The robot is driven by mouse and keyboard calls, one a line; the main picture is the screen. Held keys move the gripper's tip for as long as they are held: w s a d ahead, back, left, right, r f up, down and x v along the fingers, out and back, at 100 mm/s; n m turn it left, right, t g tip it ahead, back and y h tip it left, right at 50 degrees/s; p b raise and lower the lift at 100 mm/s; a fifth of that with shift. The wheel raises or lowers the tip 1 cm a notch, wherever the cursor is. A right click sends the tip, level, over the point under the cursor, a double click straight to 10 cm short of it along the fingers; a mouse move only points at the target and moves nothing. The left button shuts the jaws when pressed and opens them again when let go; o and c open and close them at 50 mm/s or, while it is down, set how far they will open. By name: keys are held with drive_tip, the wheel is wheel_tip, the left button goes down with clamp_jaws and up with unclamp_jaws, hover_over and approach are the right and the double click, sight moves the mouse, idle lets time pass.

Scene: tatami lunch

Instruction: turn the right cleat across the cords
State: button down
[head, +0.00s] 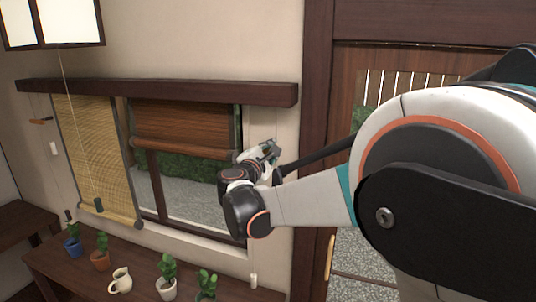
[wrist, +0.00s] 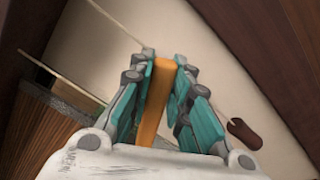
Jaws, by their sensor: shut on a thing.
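The right cleat (wrist: 155,105) is a plain orange-tan bar in the wrist view. It lies between the teal finger pads of my gripper (wrist: 166,66), which is shut on it. Thin pale cords (wrist: 118,20) run near the fingertips against the cream wall. A dark brown cord pull (wrist: 243,133) hangs to the right of the fingers. In the head view my gripper (head: 271,151) is at the wall strip right of the window. The cleat is hidden there, and I cannot tell how the cords lie around it.
A brown blind (head: 185,125) is partly raised over the window; a tan blind (head: 98,160) hangs lower at left. Another cleat (head: 40,121) is on the far left wall. A dark bench (head: 70,268) below holds several potted plants, a jug (head: 120,281) and a candle (head: 253,281).

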drive_tip(key=m+b, duration=0.1)
drive_tip(key=m, duration=0.1)
drive_tip(key=f+m, duration=0.1)
drive_tip(key=f+m+b, duration=0.1)
drive_tip(key=m, duration=0.1)
drive_tip(key=shift+s+d+m+b, duration=0.1)
drive_tip(key=shift+d+m+b, duration=0.1)
drive_tip(key=shift+m+b, duration=0.1)
idle(0.5)
drive_tip(key=c, duration=1.5)
unclamp_jaws()
drive_tip(key=v, duration=0.7)
drive_tip(key=shift+s+a, duration=0.1)
drive_tip(key=shift+s, duration=0.15)
